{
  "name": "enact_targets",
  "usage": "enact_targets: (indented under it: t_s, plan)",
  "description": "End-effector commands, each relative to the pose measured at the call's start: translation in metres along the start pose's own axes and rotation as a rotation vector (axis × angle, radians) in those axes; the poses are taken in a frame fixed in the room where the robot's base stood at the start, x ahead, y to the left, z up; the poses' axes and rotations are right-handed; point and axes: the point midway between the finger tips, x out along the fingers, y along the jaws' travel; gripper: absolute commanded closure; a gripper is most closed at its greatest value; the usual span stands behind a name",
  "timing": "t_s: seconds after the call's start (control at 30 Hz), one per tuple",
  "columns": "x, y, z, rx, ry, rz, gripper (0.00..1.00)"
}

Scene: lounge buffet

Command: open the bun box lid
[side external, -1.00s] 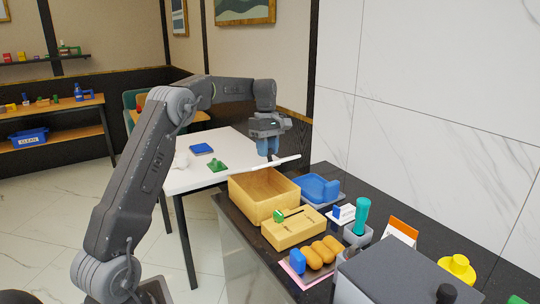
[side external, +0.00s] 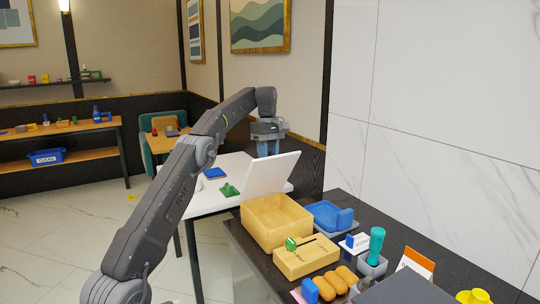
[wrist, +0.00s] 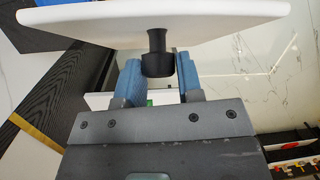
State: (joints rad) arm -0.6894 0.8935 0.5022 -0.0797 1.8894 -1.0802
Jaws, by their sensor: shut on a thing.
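A pale wooden box (side external: 254,233) stands open-topped on the dark counter; I take it as the bun box. A white lid panel (side external: 272,172) stands steeply tilted behind its open top. I cannot tell whether its lower edge touches the box. My gripper (side external: 268,148) is behind the panel's upper part, its blue fingers partly hidden. In the wrist view the white panel (wrist: 80,24) spans the top, with a black knob (wrist: 157,62) sticking out between the blue fingertips of my gripper (wrist: 160,78), which is shut on it.
A low wooden block-like box (side external: 308,262) with a green piece (side external: 291,244) is in front. A blue tray (side external: 328,217), a teal bottle (side external: 376,243) and orange buns (side external: 335,284) crowd the counter. A white table (side external: 215,193) is behind, with a green item (side external: 229,190).

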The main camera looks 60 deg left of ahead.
Motion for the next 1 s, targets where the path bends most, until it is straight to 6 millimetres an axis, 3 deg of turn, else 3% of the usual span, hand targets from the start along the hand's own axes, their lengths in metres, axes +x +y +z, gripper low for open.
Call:
enact_targets:
  t_s: [0.47,0.5,0.73,1.0]
  plan:
    - [0.0054,0.0012,-0.0074,-0.011,0.006,-0.005,1.0]
    - [0.0055,0.0011,-0.0073,-0.011,0.005,-0.006,0.65]
    - [0.0034,0.0011,-0.005,-0.006,0.003,-0.003,0.43]
    - [0.0021,0.0009,-0.0031,-0.003,0.003,-0.002,0.43]
